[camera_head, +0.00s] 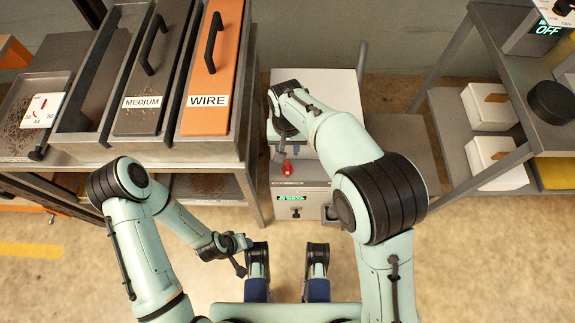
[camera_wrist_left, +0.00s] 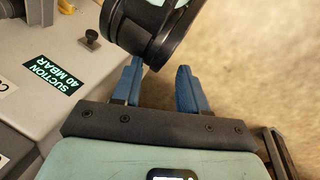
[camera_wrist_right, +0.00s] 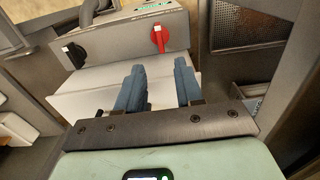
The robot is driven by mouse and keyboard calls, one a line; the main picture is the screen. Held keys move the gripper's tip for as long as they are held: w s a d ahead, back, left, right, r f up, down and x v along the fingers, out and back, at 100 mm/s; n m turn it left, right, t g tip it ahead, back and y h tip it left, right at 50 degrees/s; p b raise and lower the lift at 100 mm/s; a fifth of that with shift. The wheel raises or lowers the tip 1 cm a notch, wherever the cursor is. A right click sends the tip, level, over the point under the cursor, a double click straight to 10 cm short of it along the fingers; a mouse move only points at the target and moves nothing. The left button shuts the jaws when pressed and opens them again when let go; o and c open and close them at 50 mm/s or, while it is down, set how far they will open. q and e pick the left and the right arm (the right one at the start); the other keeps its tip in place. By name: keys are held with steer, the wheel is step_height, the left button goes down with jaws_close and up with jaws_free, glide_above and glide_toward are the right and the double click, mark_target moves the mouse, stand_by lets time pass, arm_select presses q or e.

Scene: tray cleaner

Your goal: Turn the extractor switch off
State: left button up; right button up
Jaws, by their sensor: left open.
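The extractor unit (camera_head: 302,178) is a grey box on the floor between the bench and the side shelf. A red switch (camera_head: 287,168) sits on it; it also shows in the right wrist view (camera_wrist_right: 160,38) as a red rotary handle. A black switch with a white mark (camera_wrist_right: 75,53) is left of it there. A green display shows in the head view (camera_head: 293,197); the left wrist view reads "SUCTION 40 MBAR" (camera_wrist_left: 54,73). My right gripper (camera_wrist_right: 160,66) is open and empty, apart from the red switch. My left gripper (camera_wrist_left: 159,66) is open beside the box.
A bench (camera_head: 150,157) with bins marked "MEDIUM" (camera_head: 141,102) and "WIRE" (camera_head: 207,100) stands left. A metal shelf (camera_head: 445,110) with white boxes (camera_head: 490,107) stands right. A green "OFF" sign (camera_head: 548,28) is at upper right.

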mark_target(287, 167)
step_height(287, 167, down, 10)
steer(key=b, duration=0.3)
steer(key=shift+f, duration=0.15)
arm_select(q)
steer(key=w+a+f+t, duration=0.1)
steer(key=w+a+f, duration=0.1)
steer(key=w+f, duration=0.2)
steer(key=shift+w+a+y, duration=0.15)
steer(key=shift+a+y, duration=0.2)
steer(key=shift+y, duration=0.05)
arm_select(e)
steer(key=shift+f, duration=0.7)
steer(key=shift+c, duration=0.3)
jaws_close()
